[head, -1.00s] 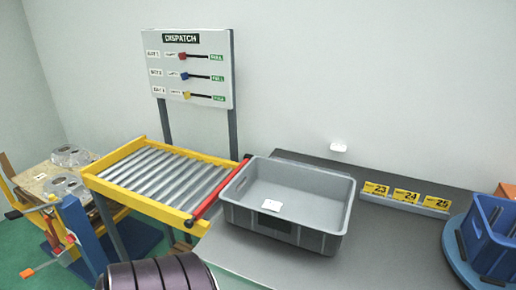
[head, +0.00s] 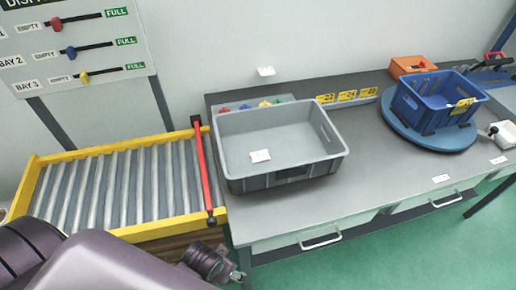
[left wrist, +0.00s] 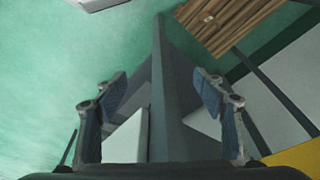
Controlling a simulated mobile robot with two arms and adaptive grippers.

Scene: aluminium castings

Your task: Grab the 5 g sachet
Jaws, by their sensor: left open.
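A small flat white packet (head: 260,156) lies on the floor of the grey tote (head: 290,178), near its left side. Any print on it is too small to read, so I cannot tell if it is the 5 g sachet. My left arm comes in from the lower left of the head view, with its dark end (head: 213,265) low beside the roller conveyor and apart from the tote. In the left wrist view my left gripper (left wrist: 163,98) is open, with nothing between its fingers. My right gripper is not in view.
A roller conveyor (head: 110,190) with yellow rails and a red bar stands left of the tote. Coloured pieces (head: 255,104) lie behind the tote. A blue crate (head: 437,98) sits on a round blue turntable (head: 420,136) at right. The grey bench between is clear.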

